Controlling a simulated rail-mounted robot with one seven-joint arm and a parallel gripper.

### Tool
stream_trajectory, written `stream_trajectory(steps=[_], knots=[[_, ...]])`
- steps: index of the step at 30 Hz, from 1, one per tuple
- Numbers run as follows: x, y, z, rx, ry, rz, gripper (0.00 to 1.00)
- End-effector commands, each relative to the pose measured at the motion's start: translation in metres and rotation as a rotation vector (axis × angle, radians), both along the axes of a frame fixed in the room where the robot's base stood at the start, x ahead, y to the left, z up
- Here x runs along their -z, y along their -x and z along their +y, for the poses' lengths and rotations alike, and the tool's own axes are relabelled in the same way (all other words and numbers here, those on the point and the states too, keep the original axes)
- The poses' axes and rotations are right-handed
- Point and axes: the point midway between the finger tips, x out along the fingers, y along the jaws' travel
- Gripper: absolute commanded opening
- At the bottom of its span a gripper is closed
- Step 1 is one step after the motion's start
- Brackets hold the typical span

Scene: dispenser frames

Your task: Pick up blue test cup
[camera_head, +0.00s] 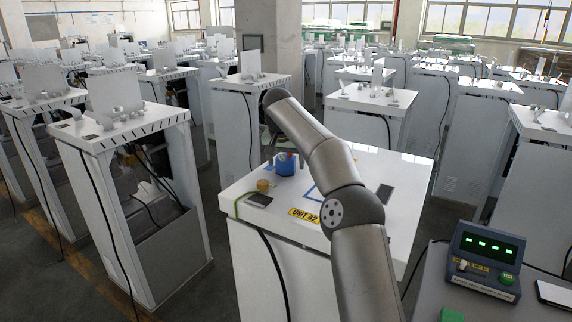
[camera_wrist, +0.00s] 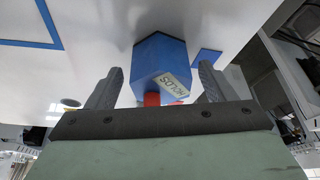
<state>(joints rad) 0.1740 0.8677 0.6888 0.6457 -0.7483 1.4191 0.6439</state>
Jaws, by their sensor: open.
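The blue test cup (camera_head: 287,164) stands on the white top of the unit 42 cabinet (camera_head: 245,191), near its back left. In the wrist view the cup (camera_wrist: 158,57) is an angular blue body with a pale lettered label and a red part at its near end.
A blue outline (camera_head: 314,193) and a dark panel (camera_head: 385,193) mark the cabinet top. A control box (camera_head: 486,262) with green lights is at right. Similar white cabinets surround this one.

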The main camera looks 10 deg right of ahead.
Motion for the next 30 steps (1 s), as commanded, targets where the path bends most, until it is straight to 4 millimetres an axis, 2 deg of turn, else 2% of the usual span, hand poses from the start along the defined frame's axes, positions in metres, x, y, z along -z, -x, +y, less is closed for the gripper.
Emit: stream_trajectory(steps=[3,10,11,16,18,26,30], knots=[[0.01,-0.004,-0.001,0.0,-0.001,0.001,0.76],[0.011,-0.004,-0.002,0.0,-0.001,0.0,0.76],[0.011,-0.004,-0.001,0.0,-0.001,0.0,0.74],[0.011,-0.004,-0.001,0.0,-0.001,0.0,0.26],[0.011,-0.004,-0.001,0.0,0.0,-0.001,0.2],[0.009,-0.004,-0.001,0.0,0.0,-0.002,0.2],[0.001,-0.005,-0.001,0.001,0.0,-0.003,0.2]])
